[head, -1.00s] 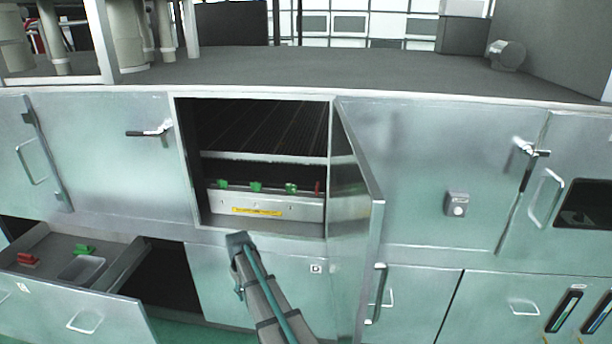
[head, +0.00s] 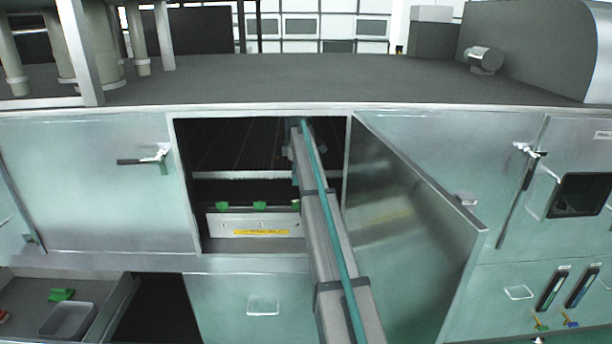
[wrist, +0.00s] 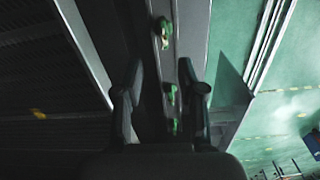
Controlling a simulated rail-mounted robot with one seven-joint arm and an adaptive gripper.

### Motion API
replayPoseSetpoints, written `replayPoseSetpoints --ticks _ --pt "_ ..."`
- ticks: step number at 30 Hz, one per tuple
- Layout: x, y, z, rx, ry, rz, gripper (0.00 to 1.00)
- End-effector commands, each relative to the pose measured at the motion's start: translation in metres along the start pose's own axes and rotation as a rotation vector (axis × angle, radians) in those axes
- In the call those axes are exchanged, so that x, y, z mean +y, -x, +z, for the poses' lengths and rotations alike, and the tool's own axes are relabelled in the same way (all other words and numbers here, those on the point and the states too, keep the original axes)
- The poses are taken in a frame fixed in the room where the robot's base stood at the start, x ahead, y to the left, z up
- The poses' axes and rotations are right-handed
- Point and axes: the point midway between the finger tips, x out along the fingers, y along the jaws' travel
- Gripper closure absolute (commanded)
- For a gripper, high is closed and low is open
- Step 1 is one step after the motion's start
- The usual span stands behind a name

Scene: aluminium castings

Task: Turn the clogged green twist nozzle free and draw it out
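Several green twist nozzles sit in a row on a pale bar with a yellow label (head: 262,232) inside the open cabinet. In the head view I see a left nozzle (head: 222,206), a middle one (head: 260,205) and a right one (head: 296,204) beside my arm. I cannot tell which is clogged. The wrist view shows green nozzles too, one beyond the fingertips (wrist: 163,32) and others between the fingers (wrist: 171,94). My gripper (wrist: 160,66) is open, with its fingers apart, and holds nothing visible. In the head view my arm hides the bar's right end.
The cabinet door (head: 415,215) stands open to the right of my arm. A dark ribbed interior (head: 235,145) lies above the bar. An open drawer at lower left holds a green piece (head: 61,295) and a grey tray (head: 68,320). The cabinet frame (head: 185,190) bounds the opening.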

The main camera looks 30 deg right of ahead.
Motion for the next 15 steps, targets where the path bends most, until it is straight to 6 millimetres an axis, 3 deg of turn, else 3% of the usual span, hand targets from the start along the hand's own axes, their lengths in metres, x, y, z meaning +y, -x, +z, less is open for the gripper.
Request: replayPoseSetpoints --ticks 8,15 --pt "-0.004 -0.008 0.001 -0.003 0.085 -0.014 0.6" --pt "-0.005 -0.039 0.002 -0.003 0.083 -0.014 0.6"
